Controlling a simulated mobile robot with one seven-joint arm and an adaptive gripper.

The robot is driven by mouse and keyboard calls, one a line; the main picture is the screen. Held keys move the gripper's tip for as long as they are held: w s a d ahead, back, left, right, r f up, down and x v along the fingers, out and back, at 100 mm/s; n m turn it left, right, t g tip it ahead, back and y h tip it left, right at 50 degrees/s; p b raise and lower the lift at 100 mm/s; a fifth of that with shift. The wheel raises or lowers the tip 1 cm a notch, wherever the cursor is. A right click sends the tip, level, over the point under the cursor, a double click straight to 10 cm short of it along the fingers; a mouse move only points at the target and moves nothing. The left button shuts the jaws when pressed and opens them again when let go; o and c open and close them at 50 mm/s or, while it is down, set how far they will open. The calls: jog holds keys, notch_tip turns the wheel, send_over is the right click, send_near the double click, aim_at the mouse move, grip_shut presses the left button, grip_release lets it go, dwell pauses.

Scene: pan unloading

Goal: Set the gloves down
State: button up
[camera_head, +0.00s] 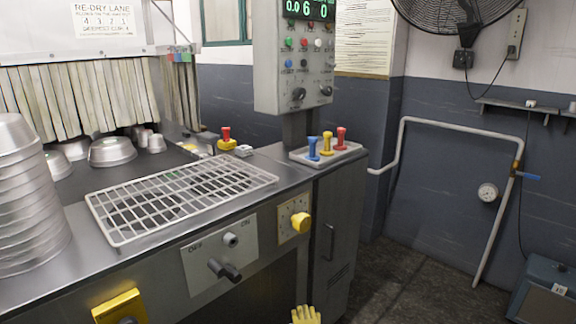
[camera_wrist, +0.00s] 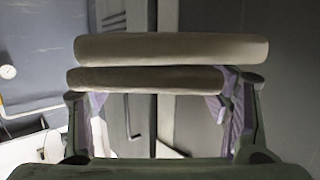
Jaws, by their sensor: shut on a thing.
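A yellow glove (camera_head: 305,315) shows at the bottom edge of the head view, with only its fingers in frame, in front of the counter's dark side. My gripper (camera_wrist: 160,98) shows in the wrist view, a finger at each side. Two pale, rounded rolls (camera_wrist: 170,48) lie across it, one beyond the other. I take them for the gloves in its grip, but their shape is hard to read in the dim light. The gripper is outside the head view.
A metal counter (camera_head: 75,228) carries a white wire rack (camera_head: 185,195), a stack of metal pans (camera_head: 25,200) and a tray (camera_head: 325,153) with coloured handles. Knobs stick out of its front. The rack's top is clear. A control box (camera_head: 296,55) stands behind.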

jog(key=s+a+f, duration=0.5)
jog(key=a+f, duration=0.1)
jog(key=f, duration=0.2)
jog(key=shift+y, duration=0.3)
jog(key=shift+s+f, duration=0.1)
